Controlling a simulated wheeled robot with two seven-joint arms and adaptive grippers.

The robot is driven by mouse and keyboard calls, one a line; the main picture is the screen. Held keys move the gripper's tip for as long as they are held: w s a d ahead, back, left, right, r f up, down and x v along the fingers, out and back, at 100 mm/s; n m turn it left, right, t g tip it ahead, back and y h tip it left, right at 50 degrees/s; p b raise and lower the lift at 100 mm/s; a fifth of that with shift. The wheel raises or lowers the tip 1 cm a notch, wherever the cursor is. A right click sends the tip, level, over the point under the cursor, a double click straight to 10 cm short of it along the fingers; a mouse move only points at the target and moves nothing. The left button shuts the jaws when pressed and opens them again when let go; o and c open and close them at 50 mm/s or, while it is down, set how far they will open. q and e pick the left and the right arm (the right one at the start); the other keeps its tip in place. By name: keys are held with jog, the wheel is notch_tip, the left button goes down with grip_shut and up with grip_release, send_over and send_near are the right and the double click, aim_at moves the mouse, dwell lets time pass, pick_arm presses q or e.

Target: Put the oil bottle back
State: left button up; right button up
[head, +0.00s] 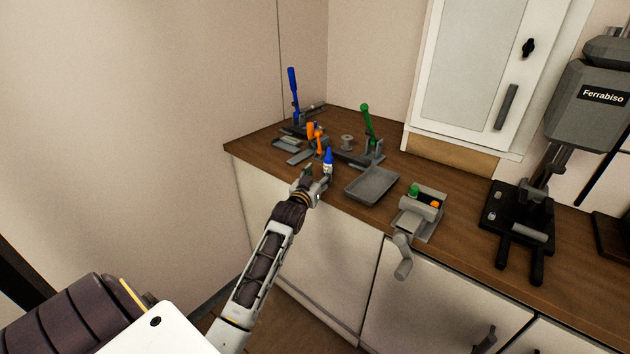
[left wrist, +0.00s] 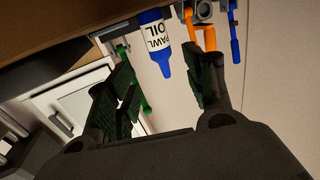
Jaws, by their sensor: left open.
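The oil bottle (head: 328,163) is small, with a white label and a blue cap, and stands upright near the counter's front edge. In the left wrist view the bottle (left wrist: 155,45) shows the label "PAWL OIL" and lies ahead of and between the open fingers. My left gripper (head: 317,182) is open and just in front of the bottle; its two dark green finger pads (left wrist: 165,88) are apart with nothing held between them. I cannot tell whether a finger touches the bottle. My right gripper is not in view.
A grey tray (head: 372,185) lies right of the bottle. An orange-handled tool (head: 314,135), a blue lever (head: 293,90) and a green lever (head: 368,120) stand behind. A clamp-like device (head: 418,212) and a black press (head: 520,220) stand further right on the wooden counter (head: 460,205).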

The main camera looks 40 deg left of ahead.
pick_arm(q)
jog(key=shift+v, duration=1.45)
